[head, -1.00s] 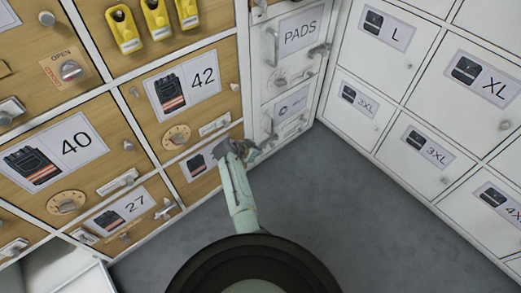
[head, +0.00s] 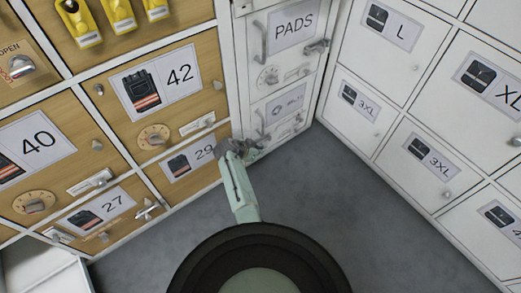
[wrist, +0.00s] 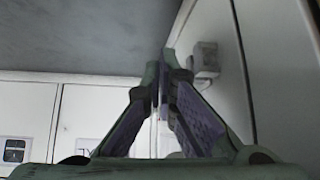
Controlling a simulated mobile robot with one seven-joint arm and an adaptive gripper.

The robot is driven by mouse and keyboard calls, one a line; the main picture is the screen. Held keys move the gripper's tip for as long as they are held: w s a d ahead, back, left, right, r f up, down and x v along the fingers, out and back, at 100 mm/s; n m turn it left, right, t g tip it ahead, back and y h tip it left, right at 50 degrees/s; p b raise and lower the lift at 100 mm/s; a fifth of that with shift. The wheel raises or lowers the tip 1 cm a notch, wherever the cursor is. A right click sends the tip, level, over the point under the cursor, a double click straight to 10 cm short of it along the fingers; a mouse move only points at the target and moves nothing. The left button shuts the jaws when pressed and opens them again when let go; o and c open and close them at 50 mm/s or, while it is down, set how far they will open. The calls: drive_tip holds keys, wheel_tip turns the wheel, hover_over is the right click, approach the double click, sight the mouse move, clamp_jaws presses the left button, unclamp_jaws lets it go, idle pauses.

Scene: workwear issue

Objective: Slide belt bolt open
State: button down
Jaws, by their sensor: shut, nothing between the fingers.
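A small white door with a belt-like picture label (head: 285,104) sits below the PADS door in the head view. Small grey hardware shows at its right edge (head: 299,121), but I cannot clearly make out the bolt or its position. My gripper (head: 248,153) is shut and empty, just left of and below this door; I cannot tell whether it touches anything. In the wrist view my fingers (wrist: 164,58) meet at the tips. A grey block-like fitting (wrist: 206,60) on a white panel is just right of them; I cannot tell whether it is the bolt.
The PADS door (head: 293,27) above has a handle and a latch (head: 316,47) sticking out. Wooden drawers with dials and latches, including drawer 42 (head: 155,88), stand at left. White lockers (head: 432,160) stand at right. The grey floor (head: 335,205) between is clear.

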drive_tip(key=shift+w+d+f, duration=0.1)
drive_tip(key=shift+d, duration=0.05)
idle(0.3)
drive_tip(key=shift+w+d+b, duration=0.75)
drive_tip(key=shift+w+d, duration=0.05)
drive_tip(key=shift+d, duration=0.3)
